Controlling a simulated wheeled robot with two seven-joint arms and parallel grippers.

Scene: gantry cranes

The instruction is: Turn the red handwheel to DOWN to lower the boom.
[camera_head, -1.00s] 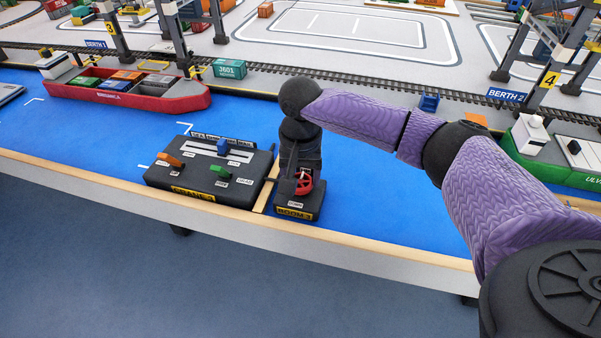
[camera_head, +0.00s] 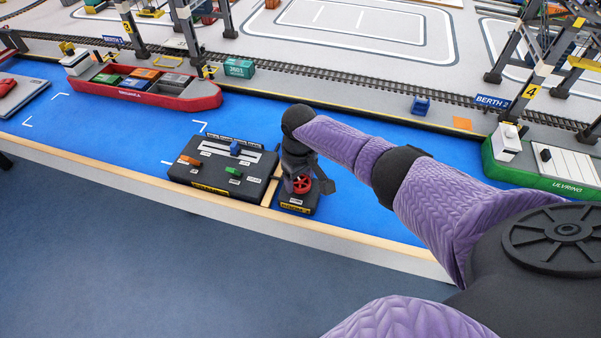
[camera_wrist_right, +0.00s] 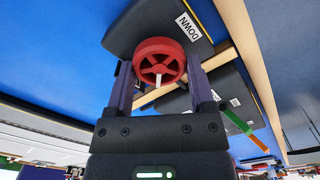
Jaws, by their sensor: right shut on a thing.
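The red handwheel (camera_head: 302,185) sits on the small black boom box (camera_head: 297,207) at the table's front edge, partly hidden by my wrist in the head view. My right gripper (camera_wrist_right: 160,75) is shut on the handwheel (camera_wrist_right: 157,50), with one finger on each side of its rim in the right wrist view. A white mark (camera_wrist_right: 158,80) shows on the wheel's side nearest the gripper's palm. A white DOWN label (camera_wrist_right: 189,27) lies on the box beside the wheel, away from that mark. My left gripper is not in view.
A larger black crane panel (camera_head: 215,178) with orange, green and blue levers stands just left of the boom box. A red ship (camera_head: 155,95) and a green ship (camera_head: 535,178) lie on the blue water. Crane legs (camera_head: 540,80) stand at the right.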

